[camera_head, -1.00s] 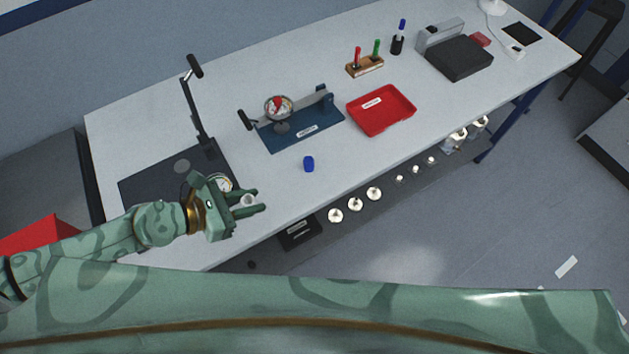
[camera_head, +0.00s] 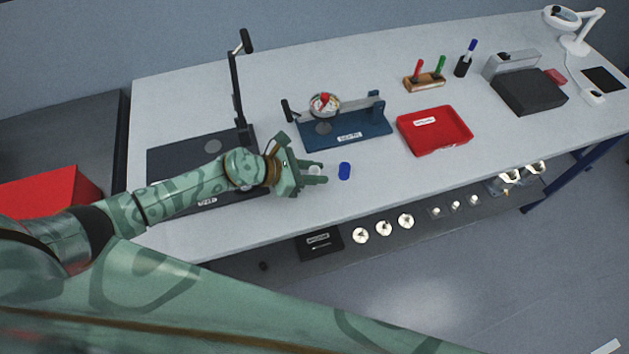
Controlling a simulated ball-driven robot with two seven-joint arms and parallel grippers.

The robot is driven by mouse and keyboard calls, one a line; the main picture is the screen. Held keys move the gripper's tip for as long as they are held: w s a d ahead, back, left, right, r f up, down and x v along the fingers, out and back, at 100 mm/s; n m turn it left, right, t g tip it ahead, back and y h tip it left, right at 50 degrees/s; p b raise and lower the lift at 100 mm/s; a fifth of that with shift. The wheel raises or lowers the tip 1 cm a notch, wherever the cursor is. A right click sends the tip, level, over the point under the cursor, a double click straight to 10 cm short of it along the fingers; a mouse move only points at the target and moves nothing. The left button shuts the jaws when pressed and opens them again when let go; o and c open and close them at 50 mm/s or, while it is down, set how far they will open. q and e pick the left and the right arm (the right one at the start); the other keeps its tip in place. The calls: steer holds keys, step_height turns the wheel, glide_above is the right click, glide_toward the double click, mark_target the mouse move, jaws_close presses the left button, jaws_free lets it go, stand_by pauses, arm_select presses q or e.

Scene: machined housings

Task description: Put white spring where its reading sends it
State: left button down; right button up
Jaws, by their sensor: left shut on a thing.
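My left gripper (camera_head: 316,173) is shut on a small whitish thing, the white spring (camera_head: 315,170), above the front part of the table. The fingers partly hide the spring. A blue cylinder-like piece (camera_head: 344,171) stands on the table just right of the fingertips, apart from them. A blue fixture with a dial gauge (camera_head: 325,104) stands behind it; the dial is too small to read. A red labelled tray (camera_head: 435,131) lies to the right of the fixture. A black labelled tray (camera_head: 320,243) sits on the shelf below the front edge. My right gripper is out of view.
A black stand with an upright lever (camera_head: 236,92) is at the left, partly behind my arm. A wooden block with red and green pens (camera_head: 424,82), a pen cup (camera_head: 462,66) and a dark grey device (camera_head: 529,92) stand further right. Several pale round parts line the shelf.

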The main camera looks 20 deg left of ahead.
arm_select(q)
steer(key=shift+f+b, duration=0.3)
steer(key=shift+f, duration=1.05)
steer(key=shift+s, duration=0.1)
steer(key=shift+f, duration=0.15)
steer(key=c, duration=1.1)
jaws_free()
steer(key=shift+c, duration=0.2)
steer(key=shift+r, duration=0.3)
steer(key=v, duration=1.2)
steer(key=shift+f+p, duration=0.1)
steer(key=shift+p, duration=0.2)
